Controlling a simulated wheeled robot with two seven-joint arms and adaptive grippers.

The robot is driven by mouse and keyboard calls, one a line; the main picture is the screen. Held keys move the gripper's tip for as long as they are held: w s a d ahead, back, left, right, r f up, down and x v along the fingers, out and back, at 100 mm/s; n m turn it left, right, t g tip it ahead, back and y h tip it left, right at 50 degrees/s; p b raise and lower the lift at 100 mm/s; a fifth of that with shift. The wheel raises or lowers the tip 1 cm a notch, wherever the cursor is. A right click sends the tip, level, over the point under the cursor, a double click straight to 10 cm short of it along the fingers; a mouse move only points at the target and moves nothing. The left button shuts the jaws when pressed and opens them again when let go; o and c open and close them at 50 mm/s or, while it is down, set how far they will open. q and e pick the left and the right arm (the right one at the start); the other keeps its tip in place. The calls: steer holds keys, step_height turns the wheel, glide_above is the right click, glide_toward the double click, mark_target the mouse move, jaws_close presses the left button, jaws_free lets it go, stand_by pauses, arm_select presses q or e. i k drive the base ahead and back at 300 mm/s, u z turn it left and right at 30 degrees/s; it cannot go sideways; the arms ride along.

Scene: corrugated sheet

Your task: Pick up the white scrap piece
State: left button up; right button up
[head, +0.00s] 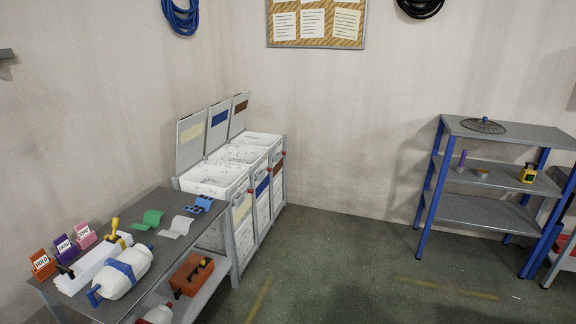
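A white scrap piece (177,227), a small corrugated sheet with a bent look, lies on the grey table (176,202) at the lower left of the head view. It lies flat on the top with no object on it. A green scrap piece (148,219) lies to its left, apart from it. A blue piece (198,205) with dark marks lies behind it to the right, near the table's far end. Neither of my grippers shows in the head view.
A white bottle with a blue band (121,273), a white block and labelled orange, purple and pink holders (85,237) crowd the table's near part. An orange toolbox (191,274) sits on the lower shelf. White lidded bins (215,179) stand behind. Open floor (340,262) lies right.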

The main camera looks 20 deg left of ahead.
mark_target(180, 225)
steer(key=u, duration=0.35)
steer(key=i, duration=1.7)
steer(key=u, duration=1.6)
steer(key=i, duration=1.2)
steer(key=u, duration=0.9)
